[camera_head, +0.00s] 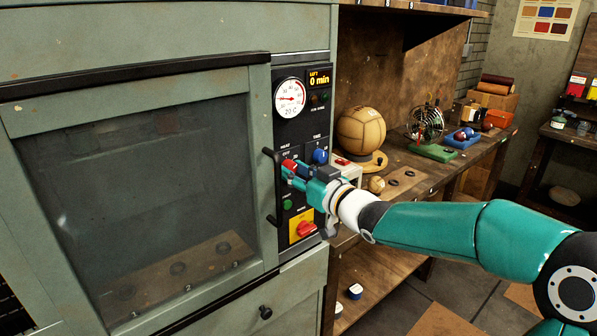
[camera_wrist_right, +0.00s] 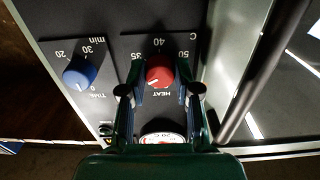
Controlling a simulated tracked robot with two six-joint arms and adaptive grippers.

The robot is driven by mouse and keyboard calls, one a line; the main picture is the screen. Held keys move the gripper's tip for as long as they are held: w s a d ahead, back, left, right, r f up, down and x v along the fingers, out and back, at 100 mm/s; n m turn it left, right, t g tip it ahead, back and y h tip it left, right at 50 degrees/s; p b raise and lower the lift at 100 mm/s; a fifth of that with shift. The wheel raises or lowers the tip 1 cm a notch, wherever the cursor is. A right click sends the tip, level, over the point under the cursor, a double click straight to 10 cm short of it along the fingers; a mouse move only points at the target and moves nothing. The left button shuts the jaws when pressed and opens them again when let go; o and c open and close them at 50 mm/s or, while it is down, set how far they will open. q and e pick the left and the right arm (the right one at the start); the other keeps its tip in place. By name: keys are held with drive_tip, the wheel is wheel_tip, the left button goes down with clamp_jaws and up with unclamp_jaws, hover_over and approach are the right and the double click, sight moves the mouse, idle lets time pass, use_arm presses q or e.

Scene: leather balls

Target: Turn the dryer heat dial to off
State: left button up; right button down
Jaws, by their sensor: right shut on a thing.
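The red heat dial (camera_wrist_right: 159,71) sits on the dryer's black control panel (camera_wrist_right: 118,48), with HEAT and the numbers 35, 40 and 50 printed around it, upside down in the right wrist view. A pale mark shows on the dial's face, but its exact setting is hard to read. My right gripper (camera_wrist_right: 160,84) is shut on the dial, one finger on each side. In the head view the red dial (camera_head: 289,164) shows just past the tips of my right gripper (camera_head: 293,169), which hide part of it. My left gripper is not in view.
A blue time dial (camera_head: 320,156) is close beside the heat dial. A black door handle (camera_head: 270,188) stands out on the other side. Below are a green button (camera_head: 287,204) and a red switch on yellow (camera_head: 305,229). A workbench with a leather ball (camera_head: 361,133) is at right.

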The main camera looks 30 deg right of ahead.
drive_tip(key=shift+d, duration=0.15)
drive_tip(key=shift+f+n+b, duration=0.1)
drive_tip(key=shift+n+b, duration=3.75)
drive_tip(key=shift+n, duration=2.15)
drive_tip(key=c, duration=0.9)
unclamp_jaws()
drive_tip(key=shift+a, duration=0.2)
drive_tip(key=shift+o, duration=0.4)
drive_tip(key=shift+d, duration=0.1)
